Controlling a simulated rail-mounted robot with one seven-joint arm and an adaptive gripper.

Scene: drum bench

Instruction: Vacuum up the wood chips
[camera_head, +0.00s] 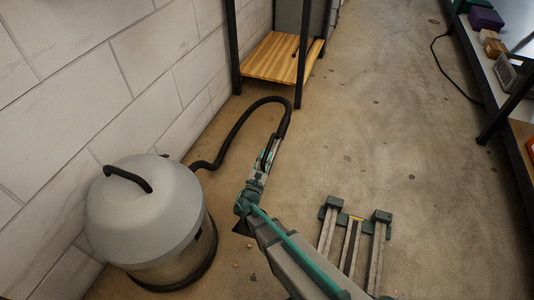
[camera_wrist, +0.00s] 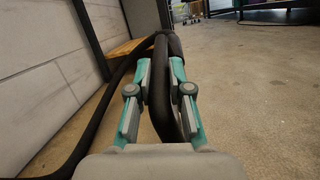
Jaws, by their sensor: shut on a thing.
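The vacuum is a grey-lidded drum (camera_head: 148,212) with a black handle, on the floor at the left by the wall. Its black hose (camera_head: 236,132) arches from the drum to my gripper (camera_head: 267,160). In the wrist view my gripper (camera_wrist: 160,85) is shut on the black hose (camera_wrist: 160,112), which stands between its teal-and-grey fingers. A dark flat piece (camera_head: 241,228) shows beside my arm, perhaps the nozzle; my arm partly hides it. A few small pale bits, perhaps wood chips (camera_head: 250,247), lie on the floor between drum and arm.
A black-legged shelf with a wooden board (camera_head: 284,57) stands at the back by the block wall. A bench (camera_head: 497,88) with boxes runs along the right. The concrete floor (camera_head: 385,130) between them is mostly clear.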

